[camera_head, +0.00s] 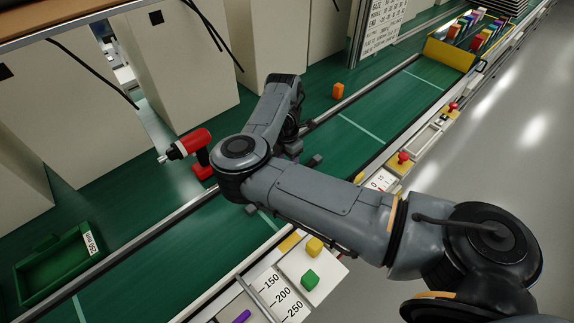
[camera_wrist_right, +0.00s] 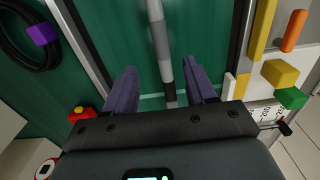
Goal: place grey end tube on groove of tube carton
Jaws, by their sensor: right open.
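In the right wrist view my right gripper (camera_wrist_right: 161,70) is open, its two purple-grey fingers spread apart. A banded tube (camera_wrist_right: 157,35) in light grey, dark grey and black runs lengthwise between the fingers, over the green surface. I cannot tell its height below the fingertips, and neither finger is seen closed on it. In the head view my right arm hides most of this gripper and the tube. A green open tray (camera_head: 58,262) labelled 250 mm lies at lower left; I cannot tell whether it is the tube carton. No groove is clearly seen. My left gripper is not in view.
A red drill (camera_head: 198,146) lies beside the metal rail, left of my arm. An orange block (camera_head: 338,90) sits on the green bench. Yellow (camera_head: 314,247) and green (camera_head: 310,280) blocks stand on the front panel. A yellow crate (camera_head: 446,56) is far right. Cabinets line the back.

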